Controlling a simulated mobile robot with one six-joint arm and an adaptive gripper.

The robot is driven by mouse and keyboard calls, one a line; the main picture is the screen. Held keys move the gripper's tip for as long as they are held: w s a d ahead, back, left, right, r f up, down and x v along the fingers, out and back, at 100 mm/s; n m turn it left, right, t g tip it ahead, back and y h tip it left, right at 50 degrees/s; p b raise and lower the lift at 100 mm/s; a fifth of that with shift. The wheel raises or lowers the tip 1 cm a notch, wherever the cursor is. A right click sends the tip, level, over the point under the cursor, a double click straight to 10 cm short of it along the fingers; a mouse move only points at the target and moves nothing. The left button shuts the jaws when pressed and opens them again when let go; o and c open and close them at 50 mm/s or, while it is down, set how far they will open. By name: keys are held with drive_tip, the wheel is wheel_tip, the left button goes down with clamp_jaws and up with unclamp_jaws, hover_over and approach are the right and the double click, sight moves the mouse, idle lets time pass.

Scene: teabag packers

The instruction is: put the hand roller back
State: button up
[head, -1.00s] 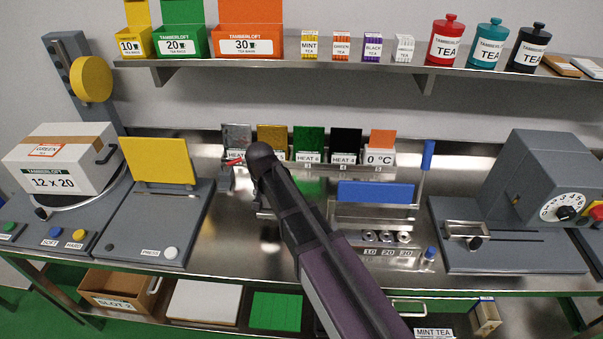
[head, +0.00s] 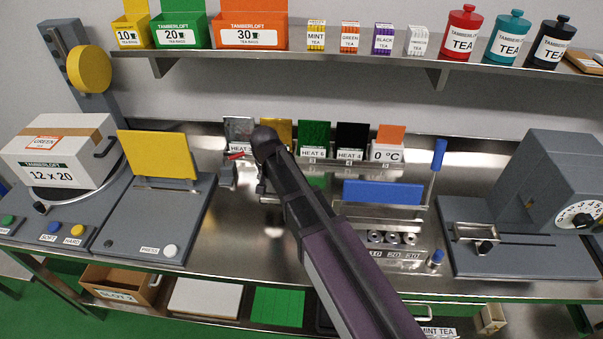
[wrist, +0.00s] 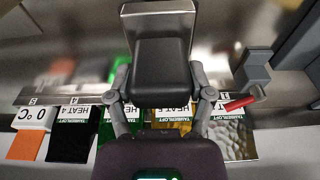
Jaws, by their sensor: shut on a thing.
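My gripper (wrist: 160,92) is shut on a black block-like grip with a flat steel end, which I take to be the hand roller (wrist: 160,68). One finger lies on each side of the black part, and the steel end points to the top of the wrist view. In the head view my own arm covers most of the gripper and the held piece. The held piece is over the steel worktop, in front of the row of heat cards. Whether it touches anything below is hidden.
A red handle (wrist: 240,103) on a grey post (wrist: 255,68) is close beside my gripper. Behind stand the labelled cards, including a black one (head: 352,136) and an orange one (head: 390,134). A blue panel (head: 382,192) stands to the right, a yellow plate (head: 158,155) to the left.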

drive_tip(key=shift+w+d, duration=0.15)
drive_tip(key=shift+w, duration=0.05)
drive_tip(key=w+d, duration=0.3)
drive_tip(key=w, duration=0.3)
drive_tip(key=w+d+f+b, duration=0.1)
drive_tip(key=w+d, duration=0.3)
drive_tip(key=w, duration=0.2)
drive_tip(key=shift+w+f, duration=0.25)
drive_tip(key=shift+w, duration=0.1)
drive_tip(key=shift+w+d+f+b, duration=0.1)
drive_tip(key=shift+w+f+b, duration=0.1)
drive_tip(key=shift+f+b, duration=0.45)
drive_tip(key=shift+w+d+f+b, duration=0.1)
drive_tip(key=shift+w+f+b, duration=0.05)
drive_tip(key=shift+f+b, duration=0.5)
drive_tip(key=shift+w+d+f+b, duration=0.1)
drive_tip(key=shift+w+f+b, duration=0.1)
drive_tip(key=shift+f+b, duration=0.45)
drive_tip(key=shift+s+f+b, duration=0.1)
drive_tip(key=shift+f+b, duration=0.3)
drive_tip(key=shift+b, duration=0.3)
